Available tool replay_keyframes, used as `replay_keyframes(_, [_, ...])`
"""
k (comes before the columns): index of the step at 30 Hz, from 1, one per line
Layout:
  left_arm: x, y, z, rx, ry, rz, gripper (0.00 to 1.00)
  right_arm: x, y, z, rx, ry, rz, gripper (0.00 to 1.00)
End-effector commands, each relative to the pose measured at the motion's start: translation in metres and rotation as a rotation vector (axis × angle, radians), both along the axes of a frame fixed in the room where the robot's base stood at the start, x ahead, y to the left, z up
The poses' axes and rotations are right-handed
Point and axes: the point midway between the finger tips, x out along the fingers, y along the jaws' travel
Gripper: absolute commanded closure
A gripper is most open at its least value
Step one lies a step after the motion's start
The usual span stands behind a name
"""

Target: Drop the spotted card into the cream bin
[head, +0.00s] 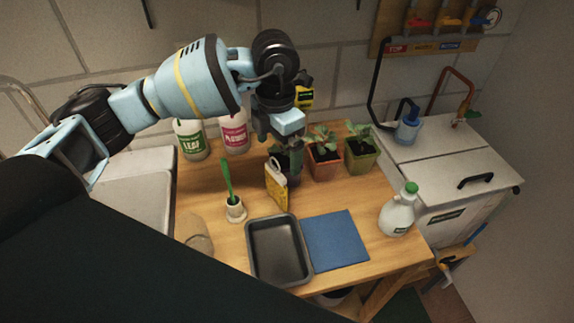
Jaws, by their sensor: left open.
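My left gripper (284,160) points down over the back of the wooden table, open, in front of or among the potted seedlings. A small yellow upright item (277,190) with dark marks and a pale top stands just below it; I cannot tell whether it is the spotted card or a container. No other card is clear to me. A round thing with a pale rim (333,298) shows partly under the table's front edge; I cannot tell whether it is the cream bin. My right gripper is not in view.
A dark tray (250,262) and a blue mat (335,240) lie at the table's front. A beige object (195,232) is partly hidden.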

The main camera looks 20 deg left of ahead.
Motion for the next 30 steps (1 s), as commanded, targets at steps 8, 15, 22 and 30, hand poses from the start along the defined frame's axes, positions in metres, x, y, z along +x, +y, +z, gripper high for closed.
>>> replay_keyframes(8, [0.000,0.000,-0.004,0.000,0.001,0.000,0.00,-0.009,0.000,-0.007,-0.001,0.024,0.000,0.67])
replay_keyframes(15, [-0.001,0.001,-0.025,0.000,0.002,-0.001,0.00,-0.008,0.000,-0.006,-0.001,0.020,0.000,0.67])
replay_keyframes(22, [0.000,0.002,-0.034,0.000,0.000,0.000,0.00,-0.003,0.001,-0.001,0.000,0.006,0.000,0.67])
replay_keyframes(30, [0.000,0.007,-0.070,0.000,0.000,-0.001,0.00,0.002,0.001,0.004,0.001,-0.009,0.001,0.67])
